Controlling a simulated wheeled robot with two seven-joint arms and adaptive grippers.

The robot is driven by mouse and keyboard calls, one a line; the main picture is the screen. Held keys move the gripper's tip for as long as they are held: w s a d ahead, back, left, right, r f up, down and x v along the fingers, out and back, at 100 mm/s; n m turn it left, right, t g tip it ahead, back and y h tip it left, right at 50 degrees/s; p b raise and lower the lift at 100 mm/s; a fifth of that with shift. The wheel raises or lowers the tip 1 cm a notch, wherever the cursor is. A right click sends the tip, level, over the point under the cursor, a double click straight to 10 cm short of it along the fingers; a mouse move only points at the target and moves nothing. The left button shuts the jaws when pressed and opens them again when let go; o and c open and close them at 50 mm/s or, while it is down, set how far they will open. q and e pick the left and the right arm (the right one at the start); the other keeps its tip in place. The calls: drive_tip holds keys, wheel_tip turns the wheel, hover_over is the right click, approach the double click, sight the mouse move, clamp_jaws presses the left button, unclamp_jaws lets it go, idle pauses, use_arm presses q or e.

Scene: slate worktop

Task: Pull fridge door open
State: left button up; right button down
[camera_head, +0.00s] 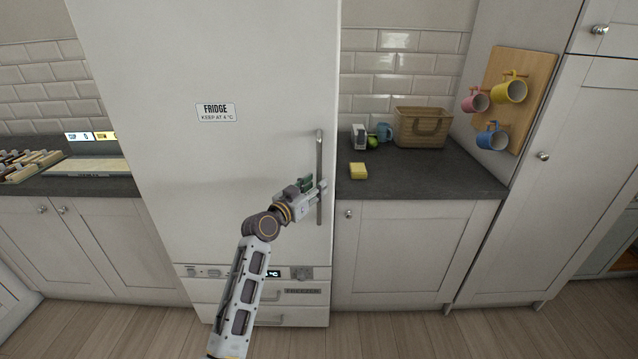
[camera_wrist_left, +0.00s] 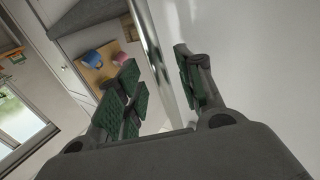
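The tall white fridge door (camera_head: 215,160) stands shut in the head view, with a "FRIDGE KEEP AT 4 °C" label. Its vertical metal bar handle (camera_head: 319,150) runs along the door's right side. My left gripper (camera_head: 315,190) is at the lower half of this handle. In the left wrist view, the handle (camera_wrist_left: 152,40) passes between the two green-padded fingers of my left gripper (camera_wrist_left: 157,65). The fingers are spread apart with visible gaps to the bar, so the gripper is open around it. My right gripper is in neither view.
A freezer drawer (camera_head: 300,291) is below the door. Right of the fridge, a dark counter (camera_head: 430,180) bears a yellow sponge (camera_head: 358,170), a basket (camera_head: 421,127) and small items. Mugs hang on a wooden board (camera_head: 528,75). The wooden floor (camera_head: 400,335) in front is clear.

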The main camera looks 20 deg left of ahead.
use_arm(q)
drive_tip(key=shift+x, duration=1.4)
clamp_jaws()
